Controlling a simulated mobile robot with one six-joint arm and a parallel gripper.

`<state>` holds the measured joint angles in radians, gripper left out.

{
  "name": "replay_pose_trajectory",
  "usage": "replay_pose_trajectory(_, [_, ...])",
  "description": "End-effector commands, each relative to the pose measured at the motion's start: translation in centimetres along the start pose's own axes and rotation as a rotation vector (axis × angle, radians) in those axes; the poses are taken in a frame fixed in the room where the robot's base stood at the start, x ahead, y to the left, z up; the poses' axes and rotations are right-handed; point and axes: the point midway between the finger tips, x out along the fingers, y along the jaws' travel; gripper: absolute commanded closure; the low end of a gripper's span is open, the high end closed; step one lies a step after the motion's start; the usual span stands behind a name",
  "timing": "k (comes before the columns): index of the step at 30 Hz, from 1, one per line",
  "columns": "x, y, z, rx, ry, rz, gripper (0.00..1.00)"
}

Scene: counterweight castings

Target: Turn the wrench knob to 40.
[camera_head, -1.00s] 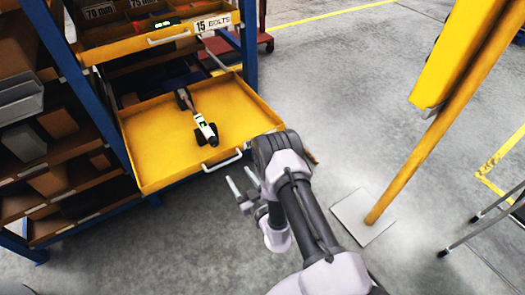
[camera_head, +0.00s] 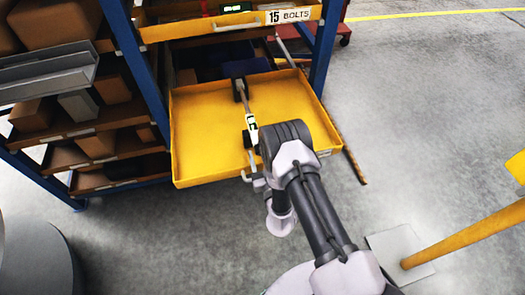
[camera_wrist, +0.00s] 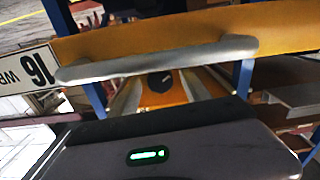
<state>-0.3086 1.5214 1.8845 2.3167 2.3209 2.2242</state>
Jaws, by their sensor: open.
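The wrench (camera_head: 247,106) lies in the open yellow drawer (camera_head: 200,135) in the head view, its dark head toward the back. In the wrist view, the drawer's grey handle (camera_wrist: 160,63) crosses just ahead of my gripper. No wrench is clearly visible there.
A label reading 16 (camera_wrist: 36,70) is beside the handle. The drawer above, labelled 15 BOLTS (camera_head: 288,15), overhangs the back. Blue rack posts (camera_head: 136,65) stand at both sides. A yellow post (camera_head: 465,238) on a grey plate is at right. Floor between is open.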

Motion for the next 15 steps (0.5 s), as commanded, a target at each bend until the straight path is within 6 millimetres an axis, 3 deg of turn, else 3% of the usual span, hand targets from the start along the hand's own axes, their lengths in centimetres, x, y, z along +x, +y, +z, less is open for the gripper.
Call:
replay_pose_trajectory(3, [0.00,0.01,0.01,0.000,0.000,0.000,0.45])
replay_pose_trajectory(12, [0.00,0.02,0.00,0.000,0.000,0.000,1.00])
replay_pose_trajectory(15, [0.00,0.02,0.01,-0.021,0.000,0.000,1.00])
